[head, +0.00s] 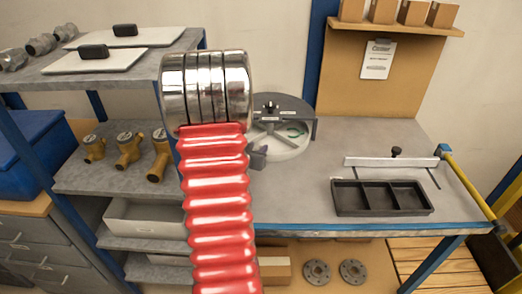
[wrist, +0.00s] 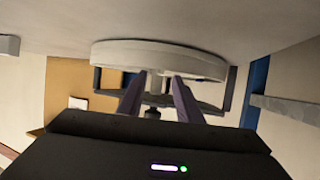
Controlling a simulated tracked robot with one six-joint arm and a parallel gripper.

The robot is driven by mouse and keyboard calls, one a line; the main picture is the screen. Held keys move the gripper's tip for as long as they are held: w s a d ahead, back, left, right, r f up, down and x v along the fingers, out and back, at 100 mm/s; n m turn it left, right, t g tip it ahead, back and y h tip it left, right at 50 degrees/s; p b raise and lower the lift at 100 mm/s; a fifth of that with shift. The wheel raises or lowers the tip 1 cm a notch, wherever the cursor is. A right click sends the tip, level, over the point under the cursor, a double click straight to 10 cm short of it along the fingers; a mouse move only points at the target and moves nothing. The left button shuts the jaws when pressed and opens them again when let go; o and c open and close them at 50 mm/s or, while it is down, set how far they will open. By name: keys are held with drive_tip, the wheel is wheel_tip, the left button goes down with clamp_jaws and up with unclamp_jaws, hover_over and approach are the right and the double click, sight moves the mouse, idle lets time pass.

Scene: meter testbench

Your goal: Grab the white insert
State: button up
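A white round disc (head: 284,146), the piece that looks like the white insert, lies in a round grey fixture (head: 305,107) on the bench, just right of my arm in the head view. A dark knob stands at the back of the fixture. In the wrist view the white disc (wrist: 150,57) fills the upper middle, with a pale stem and dark knob in front of it. My gripper (wrist: 158,77) is open, its two purple-grey fingers spread either side of the stem. I cannot tell whether they touch it. In the head view my arm hides most of the gripper.
On the bench to the right are a black compartment tray (head: 382,211) and a white bar (head: 390,162) with a black knob. Left shelves (head: 100,178) hold brass meters (head: 127,150) and white plates (head: 108,61). Bare bench lies between fixture and tray.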

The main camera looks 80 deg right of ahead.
sight(261, 145)
drive_tip(key=shift+x, duration=2.6)
drive_tip(key=shift+f, duration=0.1)
drive_tip(key=shift+a, duration=0.1)
drive_tip(key=c, duration=0.7)
